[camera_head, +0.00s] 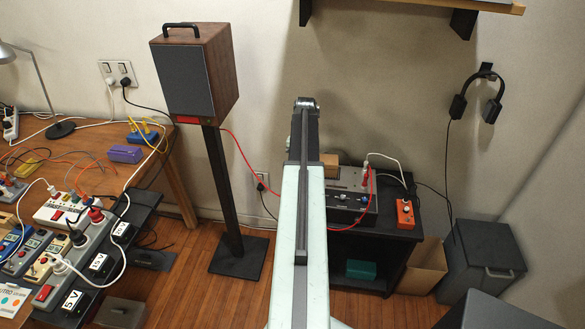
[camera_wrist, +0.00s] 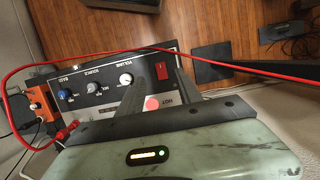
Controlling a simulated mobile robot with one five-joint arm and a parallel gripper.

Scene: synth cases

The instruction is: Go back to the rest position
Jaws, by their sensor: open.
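My gripper (camera_wrist: 160,88) shows in the wrist view with its two dark fingers spread apart and nothing held between them. Behind the fingers is the front panel of a dark amplifier (camera_wrist: 105,86) with knobs, a red switch and a round red spot beside the word HOT. I cannot tell whether the fingers touch the panel. In the head view my pale green arm reaches forward, and its far end is in front of the wall; the gripper itself cannot be made out there. The amplifier (camera_head: 345,205) is partly hidden behind the arm.
A red cable (camera_wrist: 215,62) crosses above the fingers; in the head view this cable (camera_head: 245,158) runs from the speaker (camera_head: 190,80) behind my arm. An orange box (camera_head: 404,213) sits beside the amplifier. A crowded workbench (camera_head: 172,165) is at left, a grey bin (camera_head: 480,255) at right.

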